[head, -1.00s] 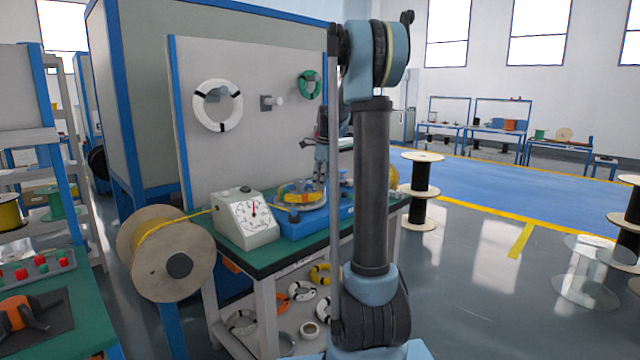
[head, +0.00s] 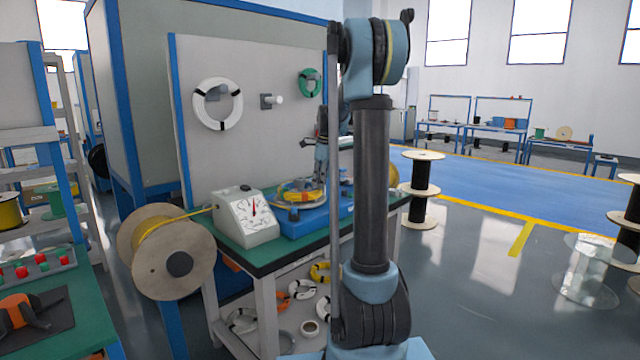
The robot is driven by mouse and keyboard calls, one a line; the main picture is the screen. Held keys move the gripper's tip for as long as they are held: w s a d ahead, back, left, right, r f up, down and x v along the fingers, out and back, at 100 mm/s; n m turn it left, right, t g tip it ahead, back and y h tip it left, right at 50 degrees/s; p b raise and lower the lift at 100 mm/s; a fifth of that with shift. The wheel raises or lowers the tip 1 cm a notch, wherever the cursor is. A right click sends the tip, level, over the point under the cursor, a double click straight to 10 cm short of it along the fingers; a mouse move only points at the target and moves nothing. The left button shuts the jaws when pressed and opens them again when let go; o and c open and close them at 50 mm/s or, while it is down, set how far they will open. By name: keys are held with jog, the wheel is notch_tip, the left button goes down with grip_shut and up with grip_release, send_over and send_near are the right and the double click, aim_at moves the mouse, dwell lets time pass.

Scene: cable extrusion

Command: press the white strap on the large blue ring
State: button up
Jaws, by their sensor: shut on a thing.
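My gripper (head: 321,180) is small and partly hidden in the head view. It points down at the right side of a yellow-orange coil (head: 290,196) on a round turntable on a blue machine base (head: 297,228). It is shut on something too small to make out. I cannot tell whether it touches the coil. I can make out neither a white strap nor a large blue ring. My arm hides the right part of the machine.
A white meter box (head: 246,219) stands left of the machine on the green-topped bench (head: 262,262). A yellow cable runs to it from a wooden reel (head: 150,255). A white ring (head: 238,112) and a green ring (head: 301,83) hang on the panel. Several coils lie below.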

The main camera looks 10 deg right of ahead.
jog(key=o, duration=0.9)
notch_tip(320, 180, up, 8)
dwell(0.6)
dwell(0.8)
